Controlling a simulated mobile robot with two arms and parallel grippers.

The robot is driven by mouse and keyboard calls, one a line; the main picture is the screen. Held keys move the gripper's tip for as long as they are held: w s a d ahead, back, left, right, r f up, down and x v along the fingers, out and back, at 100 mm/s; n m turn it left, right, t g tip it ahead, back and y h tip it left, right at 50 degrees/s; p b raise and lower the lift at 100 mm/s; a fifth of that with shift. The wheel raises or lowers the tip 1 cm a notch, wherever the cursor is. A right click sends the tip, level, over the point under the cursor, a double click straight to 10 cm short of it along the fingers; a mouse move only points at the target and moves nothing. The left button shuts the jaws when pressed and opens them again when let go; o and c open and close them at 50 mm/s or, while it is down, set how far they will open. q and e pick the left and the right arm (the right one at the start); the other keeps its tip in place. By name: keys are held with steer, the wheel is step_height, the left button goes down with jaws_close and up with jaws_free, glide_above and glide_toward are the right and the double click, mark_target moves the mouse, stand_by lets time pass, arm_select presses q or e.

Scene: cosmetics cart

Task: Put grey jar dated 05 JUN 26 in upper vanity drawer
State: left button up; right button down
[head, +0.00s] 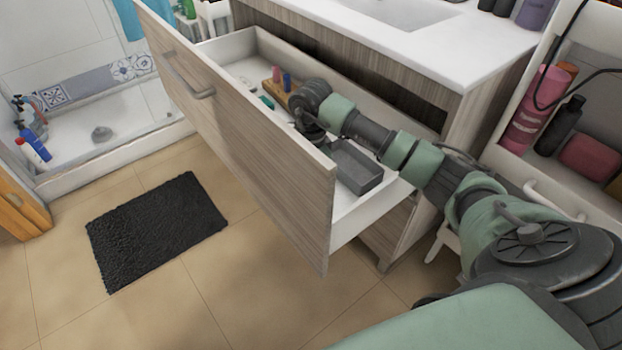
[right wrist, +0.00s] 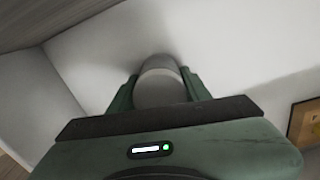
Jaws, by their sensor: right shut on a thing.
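The upper vanity drawer (head: 245,130) is pulled far open, with a wood-grain front and white inside. My right arm reaches into it from the right, and my right gripper (head: 312,138) is low inside the drawer. In the right wrist view the right gripper (right wrist: 160,78) is shut on a grey jar (right wrist: 160,90) with a paler band at its far end. The white drawer surface lies right behind the jar; I cannot tell whether they touch. No date shows on the jar. The head view hides the jar behind the gripper. My left gripper is out of view.
In the drawer, a grey open tray (head: 356,167) lies nearer me, and a wooden holder (head: 279,91) with small bottles lies beyond my gripper. A cart (head: 515,160) with bottles stands at right.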

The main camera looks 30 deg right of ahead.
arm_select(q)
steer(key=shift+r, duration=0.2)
arm_select(e)
steer(key=c, duration=0.7)
jaws_free()
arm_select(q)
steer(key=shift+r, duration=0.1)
arm_select(e)
steer(key=shift+o, duration=0.2)
arm_select(q)
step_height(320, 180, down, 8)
steer(key=p, duration=0.2)
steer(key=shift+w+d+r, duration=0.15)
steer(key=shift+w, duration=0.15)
arm_select(e)
step_height(320, 180, up, 12)
steer(key=shift+r, duration=0.1)
